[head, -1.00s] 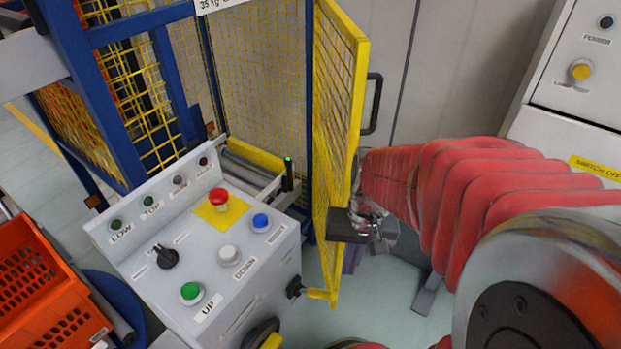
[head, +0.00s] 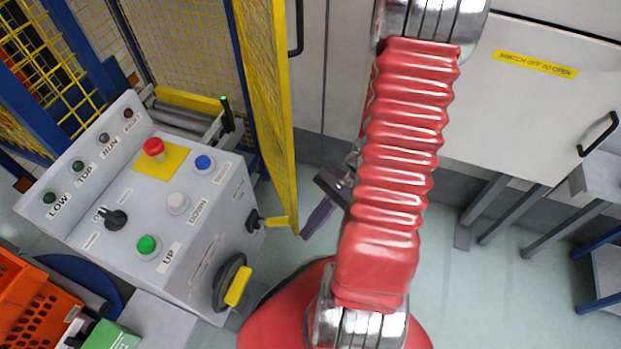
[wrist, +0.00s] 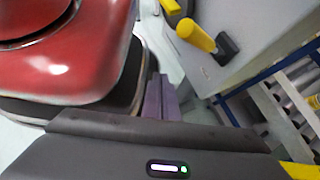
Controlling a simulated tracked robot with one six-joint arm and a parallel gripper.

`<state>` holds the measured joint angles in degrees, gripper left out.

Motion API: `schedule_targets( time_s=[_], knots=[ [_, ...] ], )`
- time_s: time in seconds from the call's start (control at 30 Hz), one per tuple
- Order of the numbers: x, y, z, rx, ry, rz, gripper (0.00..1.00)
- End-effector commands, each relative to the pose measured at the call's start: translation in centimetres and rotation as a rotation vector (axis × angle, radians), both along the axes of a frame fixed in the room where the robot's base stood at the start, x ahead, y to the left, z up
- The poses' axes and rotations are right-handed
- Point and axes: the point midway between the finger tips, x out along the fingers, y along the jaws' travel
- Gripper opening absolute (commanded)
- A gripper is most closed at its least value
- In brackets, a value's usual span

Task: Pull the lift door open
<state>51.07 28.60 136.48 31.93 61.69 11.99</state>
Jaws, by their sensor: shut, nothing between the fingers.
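The lift door (head: 266,95) is a yellow-framed mesh panel in the head view, seen nearly edge-on and swung out from the blue cage post. My gripper (head: 310,229) is right of the door's lower end, below the handle. Its purple fingers are together and empty; they also show in the wrist view (wrist: 158,82). In the picture the fingers are close to the door's lower corner; I cannot tell whether they touch. My red arm hides part of the gripper's body.
A grey control box (head: 165,215) with buttons and a yellow-handled switch (head: 236,285) stands left of the door. Rollers (head: 185,118) lie behind it. Orange totes (head: 30,310) are at lower left. White cabinets (head: 530,110) stand behind. Floor right of my arm is partly clear.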

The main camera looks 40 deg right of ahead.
Motion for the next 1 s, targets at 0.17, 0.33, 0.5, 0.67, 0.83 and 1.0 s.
schedule_targets(
  time_s=[0.17,0.33,0.5,0.67,0.83,1.0],
  knots=[
    [0.1,0.4,-1.9,0.144,0.099,-0.204,0.00],
    [0.7,0.6,-3.4,0.287,0.195,-0.400,0.00],
    [1.5,0.5,-5.0,0.438,0.292,-0.599,0.00],
    [2.5,0.1,-6.6,0.593,0.388,-0.789,0.00],
    [3.7,-1.0,-8.4,0.772,0.494,-0.994,0.00],
    [4.9,-2.5,-10.3,0.955,0.597,-1.186,0.00]
  ],
)
